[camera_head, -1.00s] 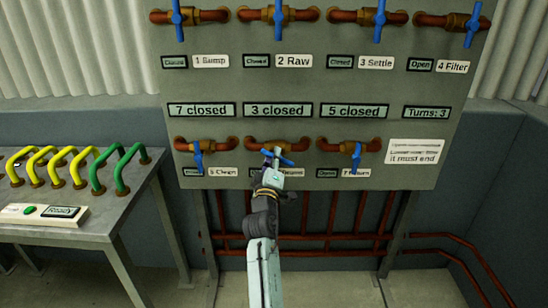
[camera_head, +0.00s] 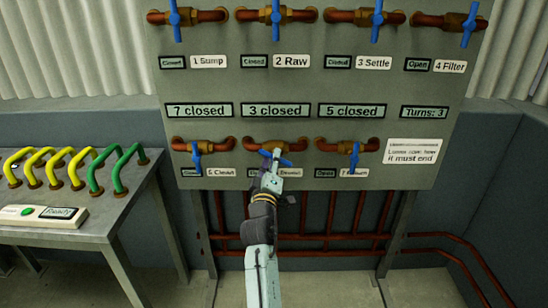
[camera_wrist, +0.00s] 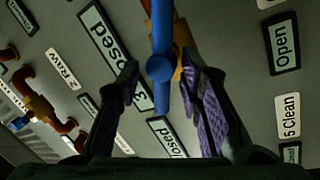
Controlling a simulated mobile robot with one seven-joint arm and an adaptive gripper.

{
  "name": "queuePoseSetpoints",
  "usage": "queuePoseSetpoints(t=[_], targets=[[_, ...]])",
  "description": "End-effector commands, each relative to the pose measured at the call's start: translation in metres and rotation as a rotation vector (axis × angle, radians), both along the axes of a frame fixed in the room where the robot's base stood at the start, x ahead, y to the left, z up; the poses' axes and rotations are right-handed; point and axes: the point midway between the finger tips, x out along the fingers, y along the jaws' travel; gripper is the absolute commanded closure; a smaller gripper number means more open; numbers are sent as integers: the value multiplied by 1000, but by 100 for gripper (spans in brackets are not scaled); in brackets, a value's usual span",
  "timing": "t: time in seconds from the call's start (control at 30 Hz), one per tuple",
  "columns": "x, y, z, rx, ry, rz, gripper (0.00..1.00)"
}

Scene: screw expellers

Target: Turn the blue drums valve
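The drums valve is the middle one of the lower row, with a blue handle (camera_head: 286,162) on a brass and copper pipe (camera_head: 262,143). My gripper (camera_head: 273,153) is in front of this handle and hides part of it and of the labels below. In the wrist view the blue handle (camera_wrist: 161,68) stands between the two dark, purple-padded fingers of my gripper (camera_wrist: 162,82). The fingers are apart, with a gap visible on each side of the handle. The handle looks close to level in the head view.
Blue-handled valves 5 Clean (camera_head: 197,160) and 7 (camera_head: 354,158) flank it. Several more valves are above. Displays read "7 closed" (camera_head: 200,110), "3 closed" (camera_head: 277,110), "5 closed" (camera_head: 352,110) and "Turns: 3" (camera_head: 424,112). A bench (camera_head: 125,205) with yellow and green handles stands left.

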Motion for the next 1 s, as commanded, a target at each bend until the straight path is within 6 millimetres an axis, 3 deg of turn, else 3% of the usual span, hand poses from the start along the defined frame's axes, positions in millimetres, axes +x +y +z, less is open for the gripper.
queuePoseSetpoints(t=[0.2, 0.43, 0.6, 1.0], targets=[[-47, 6, -12, 1, 1, 0, 66], [-85, 9, -20, 0, 0, -1, 66], [-98, 10, -22, 0, -3, -4, 66], [-102, 10, -22, 0, -2, -3, 66]])
